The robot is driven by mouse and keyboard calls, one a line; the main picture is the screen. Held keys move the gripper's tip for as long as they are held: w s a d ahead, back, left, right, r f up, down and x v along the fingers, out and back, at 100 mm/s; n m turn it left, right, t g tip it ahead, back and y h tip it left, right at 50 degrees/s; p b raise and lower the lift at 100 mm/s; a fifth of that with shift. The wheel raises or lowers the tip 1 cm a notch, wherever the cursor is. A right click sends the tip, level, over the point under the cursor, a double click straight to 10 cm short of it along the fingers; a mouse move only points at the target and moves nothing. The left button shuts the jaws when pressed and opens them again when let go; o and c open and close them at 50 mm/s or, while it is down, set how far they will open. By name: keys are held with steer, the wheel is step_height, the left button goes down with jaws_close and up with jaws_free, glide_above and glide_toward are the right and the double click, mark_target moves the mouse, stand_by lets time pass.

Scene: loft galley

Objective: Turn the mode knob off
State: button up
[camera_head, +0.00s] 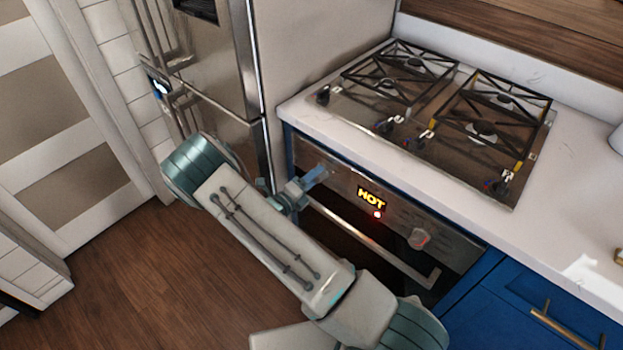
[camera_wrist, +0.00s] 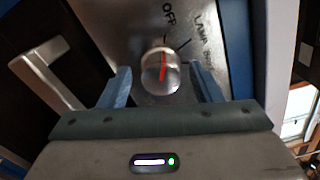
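The mode knob (camera_wrist: 161,71) is a round metal knob with a red pointer line, on the oven's steel panel (camera_wrist: 135,25) in the wrist view. Its red line points up, roughly at the mark under "OFF"; "LAMP" and a partly hidden label stand to the right. My gripper (camera_wrist: 161,76) is open, with one blue finger on each side of the knob. Gaps show between fingers and knob, and I see no contact. In the head view my gripper (camera_head: 316,178) is at the panel's left end and hides this knob.
The panel has a lit "HOT" display (camera_head: 371,198), a red light (camera_head: 377,214) and another knob (camera_head: 419,238) at right. The oven handle (camera_head: 375,245) juts out below. The gas cooktop (camera_head: 440,115) lies above, the fridge (camera_head: 215,75) to the left.

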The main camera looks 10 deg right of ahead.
steer(key=b+v, duration=0.1)
steer(key=v, duration=1.3)
steer(key=shift+b, duration=0.3)
steer(key=s+d+r+m+g+y, duration=0.2)
steer(key=s+d+r+m+g, duration=0.2)
steer(key=d+r+m+g, duration=0.45)
steer(key=s+d+r+m+g+y, duration=0.25)
steer(key=s+r+m, duration=0.2)
steer(key=m, duration=0.65)
steer(key=s+r+m+t+y, duration=0.1)
steer(key=s+r+m+y, duration=0.4)
steer(key=m, duration=0.5)
steer(key=s+r+m+t+y+p, duration=0.1)
steer(key=s+r+m+y, duration=0.4)
steer(key=m, duration=0.5)
step_height(320, 180, up, 3)
steer(key=shift+s+d+f+t, duration=0.25)
steer(key=shift+d+t, duration=0.2)
steer(key=shift+t, duration=0.15)
